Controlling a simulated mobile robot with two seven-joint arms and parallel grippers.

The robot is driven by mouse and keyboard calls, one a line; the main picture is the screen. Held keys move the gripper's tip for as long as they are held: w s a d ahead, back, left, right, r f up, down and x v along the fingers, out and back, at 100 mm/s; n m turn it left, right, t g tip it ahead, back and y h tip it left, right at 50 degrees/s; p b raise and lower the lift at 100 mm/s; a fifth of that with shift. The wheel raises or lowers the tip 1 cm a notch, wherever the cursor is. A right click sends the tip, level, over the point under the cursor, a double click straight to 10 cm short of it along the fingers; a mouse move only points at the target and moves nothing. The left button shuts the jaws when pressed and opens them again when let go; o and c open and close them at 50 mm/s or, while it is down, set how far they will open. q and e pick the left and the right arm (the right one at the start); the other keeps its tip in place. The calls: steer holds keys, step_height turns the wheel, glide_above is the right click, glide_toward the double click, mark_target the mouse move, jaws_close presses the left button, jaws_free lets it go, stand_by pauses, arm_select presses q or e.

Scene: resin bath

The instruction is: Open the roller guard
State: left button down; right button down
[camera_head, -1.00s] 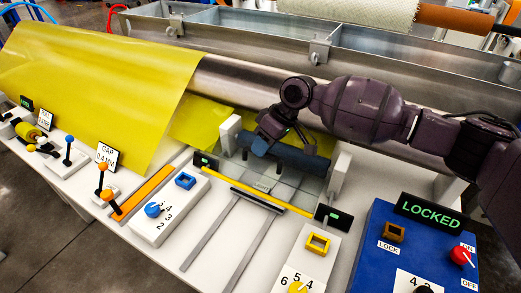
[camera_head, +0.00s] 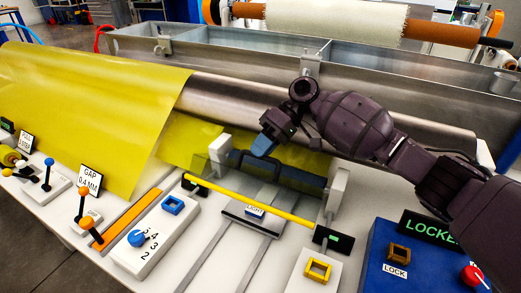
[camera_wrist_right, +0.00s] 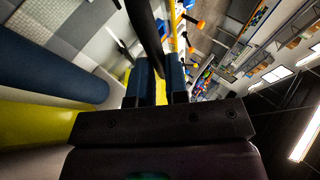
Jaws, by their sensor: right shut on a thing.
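The roller guard (camera_head: 225,172) is a see-through grey panel with a dark arched handle (camera_head: 240,157), between two white posts. A blue roller (camera_head: 312,181) lies behind and below it. How far the guard is tilted is hard to tell. My left gripper is not in view.
A yellow bar (camera_head: 250,200) crosses in front of the roller. A blue control box (camera_head: 372,258) with a green lit sign (camera_head: 430,230) stands at the right front. A yellow sheet (camera_head: 90,110) covers the left side. Levers (camera_head: 85,205) stand along the front left.

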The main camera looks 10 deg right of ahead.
steer(key=shift+r, duration=0.1)
steer(key=c, duration=1.1)
jaws_free()
steer(key=v, duration=1.1)
